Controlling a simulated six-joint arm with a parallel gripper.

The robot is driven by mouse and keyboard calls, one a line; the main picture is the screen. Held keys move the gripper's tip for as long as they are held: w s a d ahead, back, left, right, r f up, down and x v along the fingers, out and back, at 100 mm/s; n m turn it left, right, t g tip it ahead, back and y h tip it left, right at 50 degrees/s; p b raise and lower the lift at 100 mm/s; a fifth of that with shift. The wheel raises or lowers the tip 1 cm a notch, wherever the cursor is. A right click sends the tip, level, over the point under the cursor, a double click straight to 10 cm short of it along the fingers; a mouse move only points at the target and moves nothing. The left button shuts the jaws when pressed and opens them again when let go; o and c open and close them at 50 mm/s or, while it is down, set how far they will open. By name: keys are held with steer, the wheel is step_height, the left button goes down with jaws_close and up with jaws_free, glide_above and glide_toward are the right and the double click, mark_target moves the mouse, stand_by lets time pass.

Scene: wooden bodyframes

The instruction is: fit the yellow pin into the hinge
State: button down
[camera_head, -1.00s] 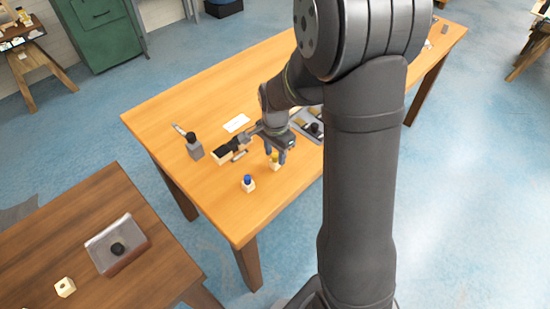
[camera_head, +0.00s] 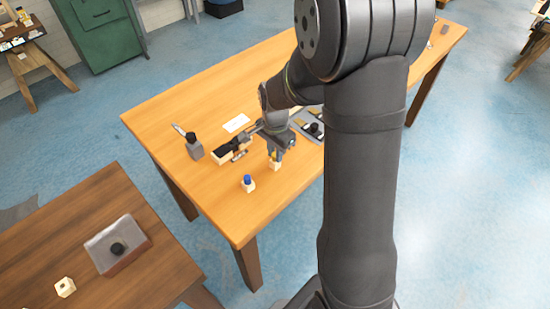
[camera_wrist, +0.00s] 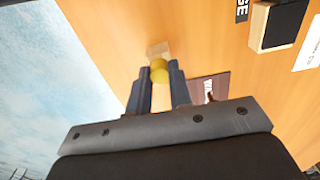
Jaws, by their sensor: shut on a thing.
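The yellow pin (camera_wrist: 159,72) is between the fingers of my gripper (camera_wrist: 159,69) in the wrist view. My gripper is shut on it. The pin is at a small pale wooden block (camera_wrist: 157,50); whether it still sits in the block I cannot tell. In the head view my gripper (camera_head: 276,153) is low over this block (camera_head: 275,166), with a bit of the yellow pin (camera_head: 274,155) showing. The likely hinge, a pale wooden piece with a dark top (camera_head: 231,150), lies left of my gripper. Part of it shows at the upper right of the wrist view (camera_wrist: 272,25).
A blue-topped pin in a pale block (camera_head: 248,184) stands close by, front left. A grey block with a black knob (camera_head: 194,146) stands beyond the hinge. A grey tray (camera_head: 311,125) is behind my gripper, partly hidden. The table's (camera_head: 235,210) front left is clear.

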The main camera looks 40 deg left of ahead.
steer(key=shift+r, duration=0.45)
steer(key=shift+r, duration=1.8)
steer(key=shift+a, duration=0.1)
steer(key=s+a+r, duration=0.2)
steer(key=a, duration=0.5)
steer(key=s+a+r, duration=0.3)
steer(key=a, duration=0.4)
steer(key=shift+a, duration=0.15)
steer(key=shift+f, duration=0.1)
steer(key=shift+f, duration=2.85)
steer(key=shift+f, duration=1.95)
